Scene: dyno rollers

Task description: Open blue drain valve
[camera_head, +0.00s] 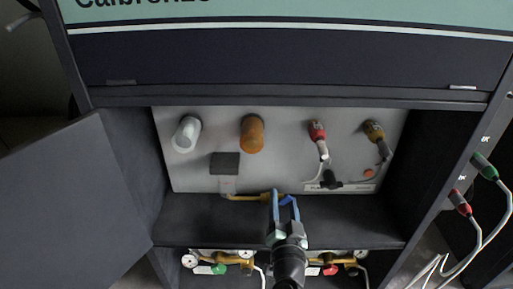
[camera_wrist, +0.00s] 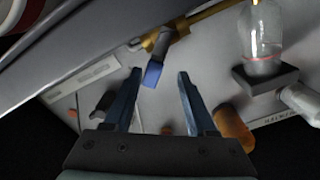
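The blue drain valve handle (camera_wrist: 152,74) shows in the wrist view as a short blue lever. It hangs from a grey fitting at the end of a brass pipe (camera_wrist: 200,20). My gripper (camera_wrist: 160,73) is open, with dark blue fingers on either side of the handle in the picture. Gaps show between the handle and both fingers; how deep it sits between them is unclear. In the head view my gripper (camera_head: 285,202) is at the right end of the brass pipe (camera_head: 248,198), where the fingers partly hide the valve.
A grey panel (camera_head: 280,165) behind carries a white knob (camera_head: 186,134), an orange knob (camera_head: 252,134) and red and yellow connectors with cables. The cabinet door (camera_head: 75,195) stands open at left. Gauges and brass valves (camera_head: 220,262) sit below the shelf edge.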

